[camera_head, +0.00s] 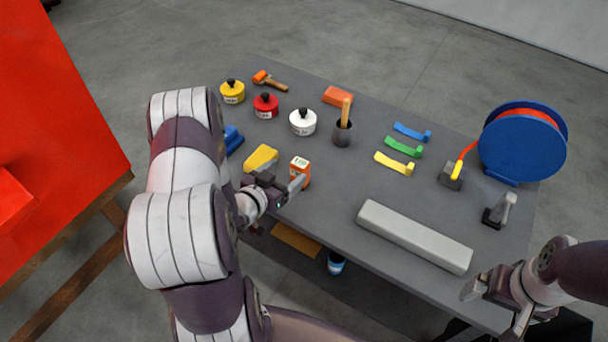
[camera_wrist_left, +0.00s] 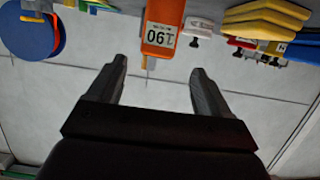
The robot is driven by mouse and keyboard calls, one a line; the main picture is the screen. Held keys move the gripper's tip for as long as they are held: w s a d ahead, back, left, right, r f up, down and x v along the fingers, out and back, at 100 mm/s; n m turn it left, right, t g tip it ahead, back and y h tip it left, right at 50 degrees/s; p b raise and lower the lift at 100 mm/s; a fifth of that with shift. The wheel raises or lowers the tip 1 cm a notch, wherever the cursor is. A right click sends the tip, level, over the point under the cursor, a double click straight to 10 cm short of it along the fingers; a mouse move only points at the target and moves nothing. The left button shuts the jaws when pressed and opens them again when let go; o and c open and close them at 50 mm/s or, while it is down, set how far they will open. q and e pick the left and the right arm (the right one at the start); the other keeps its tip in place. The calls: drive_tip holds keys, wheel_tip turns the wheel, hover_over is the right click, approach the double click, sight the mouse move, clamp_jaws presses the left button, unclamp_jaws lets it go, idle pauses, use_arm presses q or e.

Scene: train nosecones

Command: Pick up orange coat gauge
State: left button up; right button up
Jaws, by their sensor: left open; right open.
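The orange coat gauge (camera_head: 305,173) has a white label face and stands near the front edge of the grey table. In the left wrist view the gauge (camera_wrist_left: 163,25) shows at the top centre with "190" on its display. My left gripper (camera_head: 281,183) is open beside the gauge, at the table's front edge; one finger partly overlaps the gauge in the head view. In the left wrist view the gauge lies beyond the gap between the open fingertips (camera_wrist_left: 159,68), which hold nothing. My right gripper (camera_head: 494,306) is open and empty off the table's front right corner.
A yellow object (camera_head: 261,157) lies just left of the gauge. A long grey block (camera_head: 414,236) lies to the right along the front edge. Yellow (camera_head: 232,91), red (camera_head: 265,105) and white (camera_head: 302,122) pots stand behind. A blue reel (camera_head: 522,146) stands at the right.

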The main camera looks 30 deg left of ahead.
sight(304, 160)
use_arm(q)
drive_tip(key=w, duration=0.1)
drive_tip(key=w+d, duration=0.1)
drive_tip(key=w, duration=0.1)
drive_tip(key=w+f+p, duration=0.1)
drive_tip(key=w, duration=0.1)
drive_tip(key=shift+d, duration=0.35)
drive_tip(key=w, duration=0.1)
drive_tip(key=w+f, duration=0.1)
drive_tip(key=w, duration=0.1)
drive_tip(key=shift+w+a+f, duration=0.3)
drive_tip(key=shift+a+f, duration=0.1)
drive_tip(key=shift+s+d+r, duration=0.1)
drive_tip(key=shift+d, duration=0.05)
drive_tip(key=c, duration=1.1)
